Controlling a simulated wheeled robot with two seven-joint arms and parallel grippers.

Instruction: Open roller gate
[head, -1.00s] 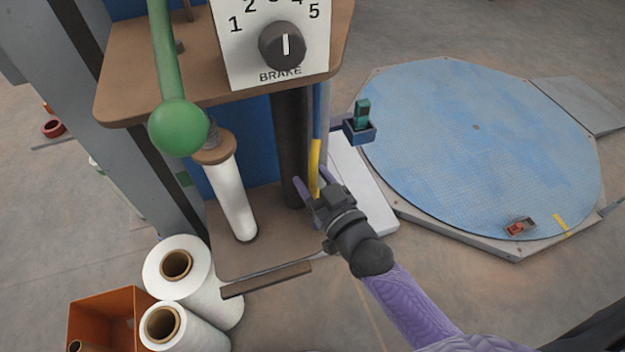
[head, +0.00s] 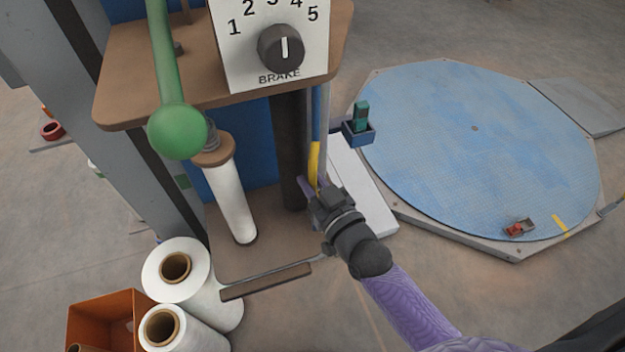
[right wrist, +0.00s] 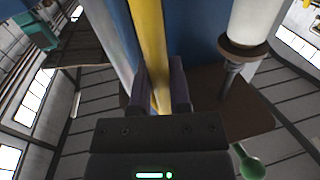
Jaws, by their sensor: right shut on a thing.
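An upright bar, apparently the roller gate's edge, stands below the brake panel beside a dark roller (head: 290,150). Its lower part is a yellow grip (head: 315,158), which also shows between the fingers in the right wrist view (right wrist: 149,45). My right gripper (head: 312,186) is shut on this yellow grip, with its two purple fingers (right wrist: 160,90) on either side of it. The fingers hide part of the grip. The white film roll (head: 231,200) hangs left of the dark roller. My left gripper is not in view.
The brake panel (head: 240,60) with its dark knob sits above on a brown plate (head: 125,85). A green ball (head: 177,130) hangs at left. Spare film rolls (head: 205,295) and an orange bin (head: 100,315) stand lower left. A blue turntable (head: 480,150) lies to the right.

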